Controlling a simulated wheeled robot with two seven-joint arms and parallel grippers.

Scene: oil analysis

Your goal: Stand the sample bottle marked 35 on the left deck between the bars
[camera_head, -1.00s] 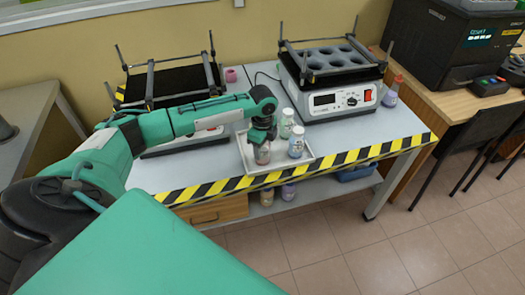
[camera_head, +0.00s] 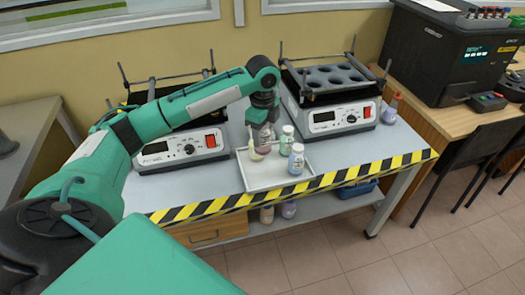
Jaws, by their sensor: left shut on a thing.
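My left gripper (camera_head: 263,122) is shut on a small clear bottle with a reddish base (camera_head: 263,142), held upright above the white tray (camera_head: 262,185). I cannot read its label, so I cannot tell whether it is marked 35. A pale yellowish bottle (camera_head: 253,152) is partly hidden behind it. A green-capped bottle (camera_head: 287,140) and a white-capped bluish bottle (camera_head: 297,160) stand to its right on the tray. The left unit (camera_head: 180,150) has a dark deck with bars (camera_head: 163,78) around it, largely hidden by my left arm. My right gripper is out of view.
The right unit (camera_head: 343,118) has a deck with several round holes and bars above it. A purplish bottle (camera_head: 390,108) stands to its right. The striped front edge (camera_head: 330,180) borders the table. Bottles stand on the lower shelf. A dark machine (camera_head: 445,60) is at far right.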

